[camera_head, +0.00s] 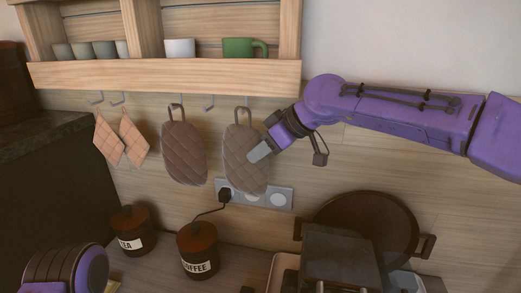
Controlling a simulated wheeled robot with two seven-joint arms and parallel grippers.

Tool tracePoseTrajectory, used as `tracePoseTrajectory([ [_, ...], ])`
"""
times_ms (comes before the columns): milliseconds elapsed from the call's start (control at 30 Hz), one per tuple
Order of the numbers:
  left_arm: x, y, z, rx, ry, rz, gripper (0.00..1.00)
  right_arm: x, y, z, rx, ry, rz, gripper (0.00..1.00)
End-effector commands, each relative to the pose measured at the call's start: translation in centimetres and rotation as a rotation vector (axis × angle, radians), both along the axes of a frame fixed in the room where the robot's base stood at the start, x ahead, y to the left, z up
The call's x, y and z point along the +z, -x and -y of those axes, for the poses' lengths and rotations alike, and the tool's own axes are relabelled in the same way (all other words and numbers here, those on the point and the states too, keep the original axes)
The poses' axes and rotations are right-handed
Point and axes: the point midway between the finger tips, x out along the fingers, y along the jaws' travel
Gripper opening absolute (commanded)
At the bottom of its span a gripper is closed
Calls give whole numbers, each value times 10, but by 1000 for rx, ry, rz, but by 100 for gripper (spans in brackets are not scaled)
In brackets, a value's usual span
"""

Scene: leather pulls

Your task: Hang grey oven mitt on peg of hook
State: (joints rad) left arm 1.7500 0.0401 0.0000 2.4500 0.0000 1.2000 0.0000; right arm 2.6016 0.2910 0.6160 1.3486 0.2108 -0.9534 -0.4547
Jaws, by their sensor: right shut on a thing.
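The grey oven mitt (240,145) is quilted, with a dark loop at its top, and hangs upright against the wooden wall panel. My right gripper (259,151) is shut on its right side and covers part of it. The loop (243,114) is just below the shelf; I cannot tell whether it is over a peg. My left gripper is out of view; only a purple and dark part of my left arm shows at the bottom left.
A browner mitt (184,152) hangs to the left, then two orange potholders (108,139). The shelf (170,76) above holds cups and a green mug (240,47). Below are sockets (279,197), a coffee jar (197,247), a tea jar (131,230) and a dark pan (370,218).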

Motion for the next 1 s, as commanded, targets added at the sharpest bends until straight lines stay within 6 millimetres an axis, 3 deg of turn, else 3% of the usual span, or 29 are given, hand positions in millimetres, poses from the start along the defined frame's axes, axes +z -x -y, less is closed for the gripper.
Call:
tracePoseTrajectory([
  [300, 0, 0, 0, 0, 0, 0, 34, 1, 0, 0, 0, -1, 1, 0],
  [333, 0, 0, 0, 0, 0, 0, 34, 1, 0, 0, 0, -1, 1, 28],
  [400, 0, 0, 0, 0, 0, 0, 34, 0, 0, 0, 0, -1, 1, 51],
  [433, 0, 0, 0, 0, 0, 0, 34, 1, 0, 0, 0, -1, 1, 55],
  [767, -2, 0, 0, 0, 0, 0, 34, 3, 2, 3, -1, -1, 2, 55],
  [900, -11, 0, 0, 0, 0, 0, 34, 20, 11, 18, -2, -2, 6, 55],
  [1000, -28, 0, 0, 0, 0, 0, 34, 16, 27, 43, -3, -4, 4, 55],
])
